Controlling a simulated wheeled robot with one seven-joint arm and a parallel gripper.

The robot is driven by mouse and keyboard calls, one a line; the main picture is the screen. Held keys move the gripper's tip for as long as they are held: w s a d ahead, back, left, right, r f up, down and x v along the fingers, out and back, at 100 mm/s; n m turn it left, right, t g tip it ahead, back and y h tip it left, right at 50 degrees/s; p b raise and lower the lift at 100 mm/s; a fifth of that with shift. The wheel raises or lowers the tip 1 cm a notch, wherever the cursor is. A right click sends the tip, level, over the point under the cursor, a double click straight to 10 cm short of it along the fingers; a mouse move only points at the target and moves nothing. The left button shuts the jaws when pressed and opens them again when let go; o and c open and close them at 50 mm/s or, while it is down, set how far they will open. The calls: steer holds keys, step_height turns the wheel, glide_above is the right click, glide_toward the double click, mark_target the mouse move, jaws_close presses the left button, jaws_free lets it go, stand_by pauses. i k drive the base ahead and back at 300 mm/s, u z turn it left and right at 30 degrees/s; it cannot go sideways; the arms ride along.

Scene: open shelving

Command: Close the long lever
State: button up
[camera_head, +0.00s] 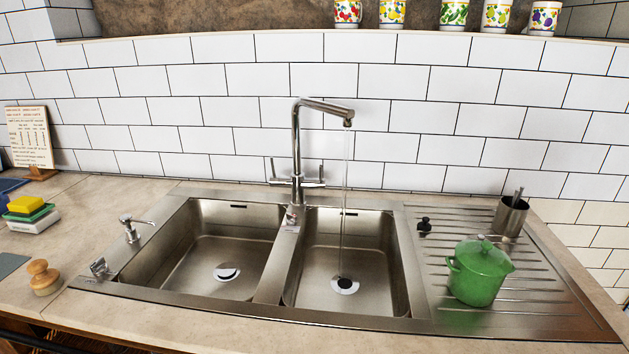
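A metal tap (297,150) stands upright behind the divider of a double sink. Its spout (328,109) points right, and a thin stream of water (345,200) falls from it into the right basin. A slim upright lever (272,168) is on the tap's left side. Another upright lever (321,173) is on its right side. The left one looks slightly longer, but both are small in this view. My gripper is not in view.
The left basin (215,245) and right basin (372,280) look empty. A green lidded pot (480,274) and a metal cup (510,217) stand on the drainboard at right. A soap dispenser (131,232), brush (43,278) and sponges (26,204) are at left.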

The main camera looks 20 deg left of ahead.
mark_target(320, 183)
steer(key=z, duration=0.05)
steer(key=k, duration=0.2)
steer(key=z, duration=1.25)
steer(key=k, duration=1.6)
steer(key=u, duration=1.35)
steer(key=i, duration=1.05)
steer(key=z, duration=0.05)
